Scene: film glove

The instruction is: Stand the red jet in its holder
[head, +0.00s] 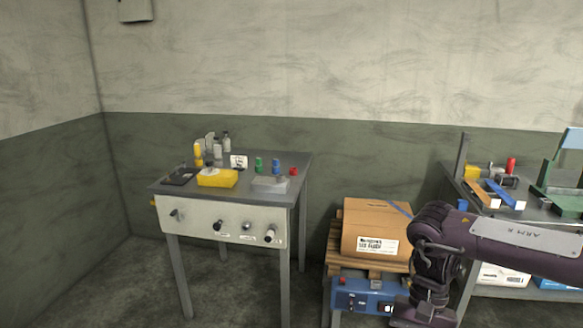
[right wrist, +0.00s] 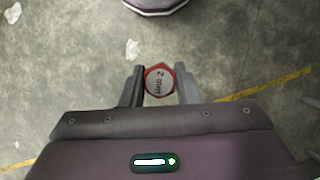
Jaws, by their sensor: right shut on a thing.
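My right gripper (right wrist: 159,72) is shut on a small red-rimmed piece with a pale, lettered round end, which I take for the red jet (right wrist: 158,81). In the right wrist view it sits between the two fingers, end towards the camera, above bare floor. In the head view my right arm comes in from the right and bends down; its fingers and the jet are out of sight. A clear block (head: 270,186), possibly the holder, is on the left table, with a green piece (head: 259,165) and a blue piece (head: 276,166) by it. My left gripper is not in view.
The left table (head: 300,165) also bears a yellow block (head: 217,178), a dark tray (head: 181,176), bottles, and a small red piece (head: 293,171). A carton (head: 370,230) on a pallet stands right of it. A cluttered bench is at far right. Floor before the table is clear.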

